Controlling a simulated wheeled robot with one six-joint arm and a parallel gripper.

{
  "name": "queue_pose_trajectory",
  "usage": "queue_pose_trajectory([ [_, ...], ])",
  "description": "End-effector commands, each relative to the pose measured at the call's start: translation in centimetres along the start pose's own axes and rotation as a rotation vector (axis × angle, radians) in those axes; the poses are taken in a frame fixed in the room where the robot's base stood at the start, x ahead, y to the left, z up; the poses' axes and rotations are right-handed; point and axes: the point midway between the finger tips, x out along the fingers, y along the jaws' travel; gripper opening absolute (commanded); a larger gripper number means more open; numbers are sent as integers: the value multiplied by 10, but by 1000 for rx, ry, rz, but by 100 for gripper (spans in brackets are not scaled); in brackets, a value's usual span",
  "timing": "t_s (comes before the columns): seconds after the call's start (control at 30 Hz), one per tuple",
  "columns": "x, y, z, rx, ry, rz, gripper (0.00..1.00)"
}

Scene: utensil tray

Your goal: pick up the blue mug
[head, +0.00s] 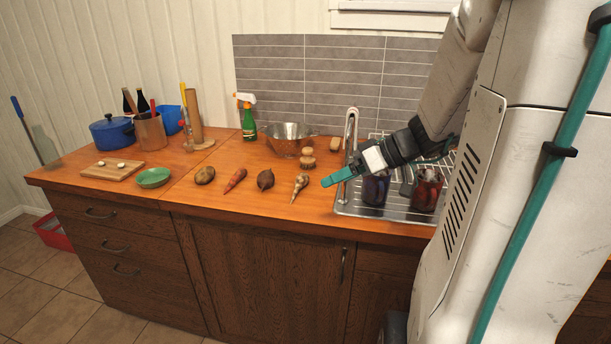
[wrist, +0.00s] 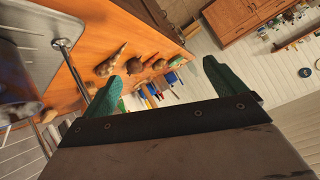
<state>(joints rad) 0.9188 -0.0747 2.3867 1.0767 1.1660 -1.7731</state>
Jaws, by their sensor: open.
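The blue mug (head: 375,189) is dark blue and stands in the metal sink area at the right of the counter. Its top is partly hidden by my gripper and wrist in the head view. A dark bluish shape at the left edge of the wrist view may be this mug, but I cannot tell for sure. My gripper (head: 341,177) is open with green fingers, pointing left over the sink's left edge, just up and left of the mug in the picture. In the wrist view nothing is held between the spread fingers (wrist: 162,72).
A dark red mug (head: 427,190) stands right of the blue one. The tap (head: 350,130) rises behind my gripper. Vegetables, including a carrot (head: 235,180), lie in a row to the left. A colander (head: 288,140) and spray bottle (head: 248,120) stand behind.

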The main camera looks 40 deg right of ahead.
Motion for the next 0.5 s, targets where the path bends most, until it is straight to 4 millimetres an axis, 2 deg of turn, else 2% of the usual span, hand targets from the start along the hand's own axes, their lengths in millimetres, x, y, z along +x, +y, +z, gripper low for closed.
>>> queue_pose_trajectory([
  [0.03, -15, 36, 6, -8, 82, 60, 96],
  [0.1, -34, 75, 12, -51, 173, 146, 96],
  [0.2, -58, 116, 24, -98, 256, 258, 96],
  [0.3, -77, 142, 36, -131, 301, 344, 96],
  [0.37, -84, 152, 41, -144, 315, 379, 96],
  [0.5, -84, 164, 42, -160, 327, 412, 96],
])
